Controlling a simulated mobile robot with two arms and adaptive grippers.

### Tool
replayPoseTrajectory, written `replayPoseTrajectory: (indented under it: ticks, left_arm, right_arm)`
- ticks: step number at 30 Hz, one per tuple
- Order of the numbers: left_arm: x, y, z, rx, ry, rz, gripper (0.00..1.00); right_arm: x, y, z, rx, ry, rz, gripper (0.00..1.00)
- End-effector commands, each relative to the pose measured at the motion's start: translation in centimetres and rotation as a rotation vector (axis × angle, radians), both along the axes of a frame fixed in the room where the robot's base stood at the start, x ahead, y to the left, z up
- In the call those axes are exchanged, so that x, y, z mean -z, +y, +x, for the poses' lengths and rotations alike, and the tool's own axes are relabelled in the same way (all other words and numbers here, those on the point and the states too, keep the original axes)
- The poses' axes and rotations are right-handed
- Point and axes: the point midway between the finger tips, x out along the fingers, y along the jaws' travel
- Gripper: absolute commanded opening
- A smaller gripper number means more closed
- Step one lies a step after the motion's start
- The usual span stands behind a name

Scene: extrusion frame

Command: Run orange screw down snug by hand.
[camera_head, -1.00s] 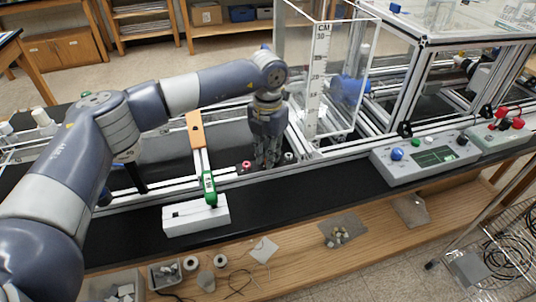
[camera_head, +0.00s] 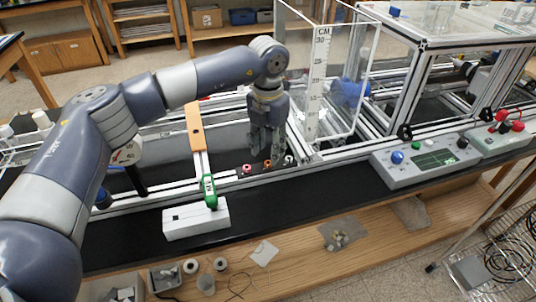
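The orange screw (camera_head: 267,165) stands on a dark strip along the front rail of the metal extrusion frame (camera_head: 170,186). It sits between a red screw (camera_head: 246,169) on its left and a white screw (camera_head: 289,160) on its right. My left gripper (camera_head: 265,153) points down just above and behind the orange screw. Its fingers look spread with nothing between them, and the orange head shows clear below the tips. How deep the screw sits is too small to tell. My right gripper is out of view.
A clear ruled tank (camera_head: 322,95) stands close to the right of my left gripper. A green-labelled tool (camera_head: 210,190) rests at a white box (camera_head: 196,217) in front. A grey control box (camera_head: 425,158) lies right. The black ledge (camera_head: 300,190) before the screws is clear.

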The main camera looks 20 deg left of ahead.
Motion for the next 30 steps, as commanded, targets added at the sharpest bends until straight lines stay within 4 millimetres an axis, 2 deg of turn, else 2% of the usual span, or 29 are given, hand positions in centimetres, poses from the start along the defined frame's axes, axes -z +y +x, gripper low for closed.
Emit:
replayPoseTrajectory:
  ticks: [1,6,12,18,30]
  left_arm:
    - [-1.3,0.0,0.1,0.000,-0.006,-0.002,0.38]
    - [-5.0,-0.1,0.1,0.000,-0.005,-0.001,0.38]
    - [-7.8,0.0,0.1,-0.001,-0.004,-0.001,0.38]
    - [-8.7,0.0,0.0,-0.001,-0.002,-0.001,0.38]
    - [-8.6,0.0,0.0,-0.001,-0.002,-0.001,0.38]
  right_arm:
    - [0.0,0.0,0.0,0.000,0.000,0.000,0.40]
    - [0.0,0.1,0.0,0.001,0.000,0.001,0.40]
    - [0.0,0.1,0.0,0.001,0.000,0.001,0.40]
    - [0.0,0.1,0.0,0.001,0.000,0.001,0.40]
    - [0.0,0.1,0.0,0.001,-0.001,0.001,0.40]
